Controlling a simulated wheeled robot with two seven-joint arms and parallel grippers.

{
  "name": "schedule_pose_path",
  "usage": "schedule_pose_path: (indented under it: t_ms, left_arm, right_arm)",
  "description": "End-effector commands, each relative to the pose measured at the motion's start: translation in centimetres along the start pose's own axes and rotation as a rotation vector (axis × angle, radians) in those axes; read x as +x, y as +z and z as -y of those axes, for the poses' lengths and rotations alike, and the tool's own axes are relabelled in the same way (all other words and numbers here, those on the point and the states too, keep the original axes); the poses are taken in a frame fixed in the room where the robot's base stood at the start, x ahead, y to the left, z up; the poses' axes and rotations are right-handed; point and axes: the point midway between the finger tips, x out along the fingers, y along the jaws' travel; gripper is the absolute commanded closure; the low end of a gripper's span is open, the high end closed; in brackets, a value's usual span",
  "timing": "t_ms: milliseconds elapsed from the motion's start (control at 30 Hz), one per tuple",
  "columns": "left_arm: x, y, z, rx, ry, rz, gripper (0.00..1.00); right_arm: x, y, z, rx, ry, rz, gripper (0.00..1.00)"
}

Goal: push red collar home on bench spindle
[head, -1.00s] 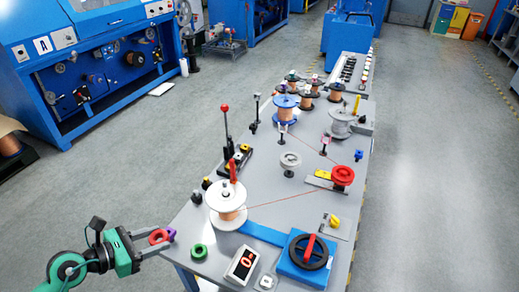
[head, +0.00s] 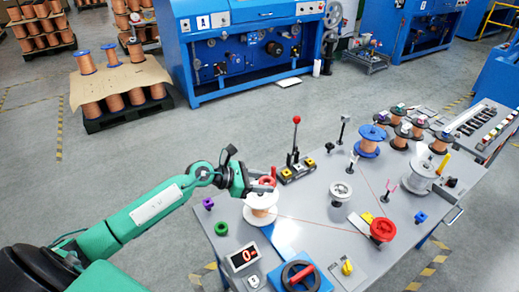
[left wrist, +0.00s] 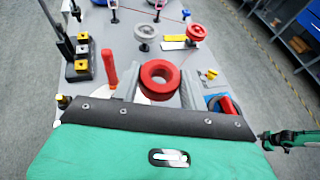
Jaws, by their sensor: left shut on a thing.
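My left gripper (head: 264,186) is shut on the red collar (head: 267,181) and holds it over the white spool (head: 260,214) of copper wire. The gripper body hides most of the spool there. A red handle (left wrist: 108,68) stands upright just left of the collar. My right arm (left wrist: 292,138) shows at the right edge, its jaws unclear.
A purple collar (head: 208,203) and a green collar (head: 221,228) sit on the bench's left side. A wire runs from the white spool to a red pulley (head: 382,229). A black lever base (head: 297,169) stands behind.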

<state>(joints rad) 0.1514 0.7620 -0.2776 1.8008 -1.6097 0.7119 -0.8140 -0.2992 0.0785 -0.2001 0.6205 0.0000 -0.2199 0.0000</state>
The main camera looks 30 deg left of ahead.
Motion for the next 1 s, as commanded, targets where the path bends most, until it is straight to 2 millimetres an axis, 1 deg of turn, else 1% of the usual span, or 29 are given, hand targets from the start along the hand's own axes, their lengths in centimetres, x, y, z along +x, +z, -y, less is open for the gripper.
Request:
schedule_pose_path:
  t_ms: [33, 100, 200, 300, 400, 567, 767, 1000]
  left_arm:
    - [-0.6, 1.6, -1.5, -0.001, 0.017, -0.002, 0.79]
    - [-1.0, 2.3, -3.1, -0.007, 0.035, -0.002, 0.79]
    - [-1.3, 3.0, -4.7, -0.014, 0.053, -0.002, 0.79]
    - [-1.5, 3.3, -5.6, -0.017, 0.065, -0.001, 0.79]
    - [-1.5, 3.2, -5.9, -0.019, 0.07, -0.001, 0.79]
    - [-1.2, 2.5, -5.9, -0.02, 0.069, -0.001, 0.79]
    - [-0.6, 1.1, -5.8, -0.02, 0.068, -0.001, 0.79]
    - [0.3, -1.2, -5.8, -0.02, 0.068, -0.002, 0.79]
  right_arm:
    - [-1.5, -0.2, 0.2, 0.001, -0.002, 0.0, 0.35]
    - [-2.1, -0.3, 0.4, 0.002, -0.004, -0.001, 0.35]
    - [-2.8, -0.3, 0.7, 0.003, -0.007, -0.001, 0.35]
    - [-3.0, -0.3, 0.6, 0.002, -0.007, 0.0, 0.35]
    - [-2.9, -0.3, 0.5, 0.002, -0.005, 0.0, 0.35]
    - [-2.4, -0.1, -0.1, -0.001, 0.0, 0.002, 0.35]
    - [-1.3, 0.1, -0.4, -0.002, 0.004, 0.002, 0.35]
    - [0.3, 0.2, -0.3, -0.002, 0.004, 0.002, 0.35]
